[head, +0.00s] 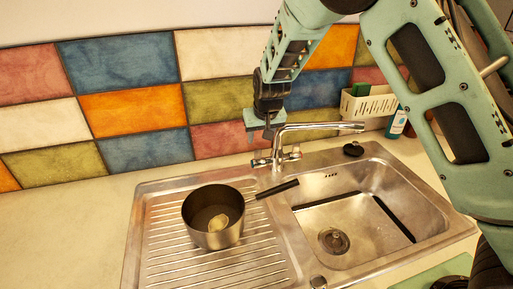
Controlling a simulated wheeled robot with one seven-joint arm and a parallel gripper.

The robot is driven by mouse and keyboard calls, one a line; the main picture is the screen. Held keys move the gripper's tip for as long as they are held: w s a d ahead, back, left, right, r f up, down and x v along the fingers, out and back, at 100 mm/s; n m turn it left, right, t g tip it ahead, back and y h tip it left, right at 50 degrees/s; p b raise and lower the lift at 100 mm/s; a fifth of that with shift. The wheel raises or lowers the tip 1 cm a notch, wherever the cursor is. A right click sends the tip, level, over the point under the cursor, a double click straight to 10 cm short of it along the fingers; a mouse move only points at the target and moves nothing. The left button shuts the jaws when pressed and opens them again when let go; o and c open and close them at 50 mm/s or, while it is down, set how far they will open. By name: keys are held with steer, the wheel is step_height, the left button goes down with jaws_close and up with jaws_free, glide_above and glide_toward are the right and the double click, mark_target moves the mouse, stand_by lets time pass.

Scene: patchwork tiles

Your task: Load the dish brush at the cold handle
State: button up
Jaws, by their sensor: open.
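My gripper (264,132) points down just above the left side of the chrome tap (279,150), in front of the tiled wall. It is open, and I see nothing held in it. The tap has two handles at its base. The left handle (261,162) shows a blue mark and looks like the cold one; it sits just below my gripper, with a small gap as far as I can tell. The right handle (294,154) is on the other side of the tap body. I cannot make out a dish brush in this view.
A dark-handled pot (213,238) with a small yellowish thing inside stands on the drainer (165,255). A white caddy (368,107) with a green sponge and a bottle (397,124) are at the back right. The left counter (70,235) is clear.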

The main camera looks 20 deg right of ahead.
mark_target(258, 150)
steer(key=p+x, duration=0.1)
steer(key=x, duration=0.7)
steer(key=shift+w+f+p, duration=0.15)
steer(key=shift+f+p, duration=0.1)
steer(key=shift+p, duration=0.15)
